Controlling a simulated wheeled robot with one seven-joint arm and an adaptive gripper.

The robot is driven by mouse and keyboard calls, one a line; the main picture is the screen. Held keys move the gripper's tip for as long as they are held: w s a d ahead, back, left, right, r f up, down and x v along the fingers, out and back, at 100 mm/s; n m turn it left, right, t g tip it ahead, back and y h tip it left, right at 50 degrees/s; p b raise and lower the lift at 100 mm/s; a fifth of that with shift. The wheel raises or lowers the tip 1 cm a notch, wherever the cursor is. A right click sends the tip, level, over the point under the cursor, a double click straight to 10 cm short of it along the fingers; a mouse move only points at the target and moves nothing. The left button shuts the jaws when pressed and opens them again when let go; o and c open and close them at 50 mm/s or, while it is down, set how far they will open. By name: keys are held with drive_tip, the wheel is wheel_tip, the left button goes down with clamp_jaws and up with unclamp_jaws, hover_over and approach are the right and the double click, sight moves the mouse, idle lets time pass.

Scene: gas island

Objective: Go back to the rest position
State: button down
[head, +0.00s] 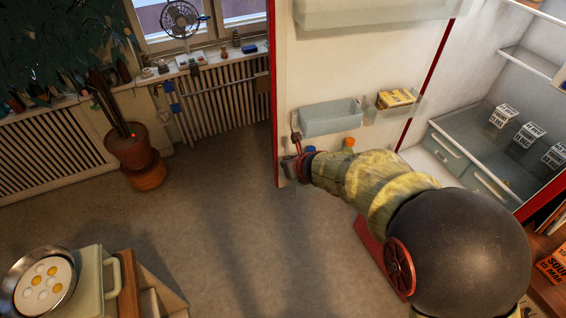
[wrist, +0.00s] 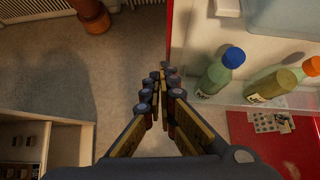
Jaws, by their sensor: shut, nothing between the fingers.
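My gripper (head: 291,167) is at the end of my arm, which reaches out in a yellow-green sleeve toward the left edge of the open fridge door (head: 350,45). In the wrist view the fingers of my gripper (wrist: 160,80) are together with nothing between them. The fingertips are close to the red edge of the fridge door (wrist: 170,35); I cannot tell whether they touch it.
A blue-capped bottle (wrist: 219,73) and an orange-capped bottle (wrist: 285,82) stand in the door's lower shelf. The fridge interior (head: 480,130) is at right. A potted plant (head: 128,145) stands by the radiator (head: 215,100). The floor (head: 220,220) at left centre is clear.

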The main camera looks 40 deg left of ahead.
drive_tip(key=shift+v, duration=0.95)
drive_tip(key=shift+f, duration=0.1)
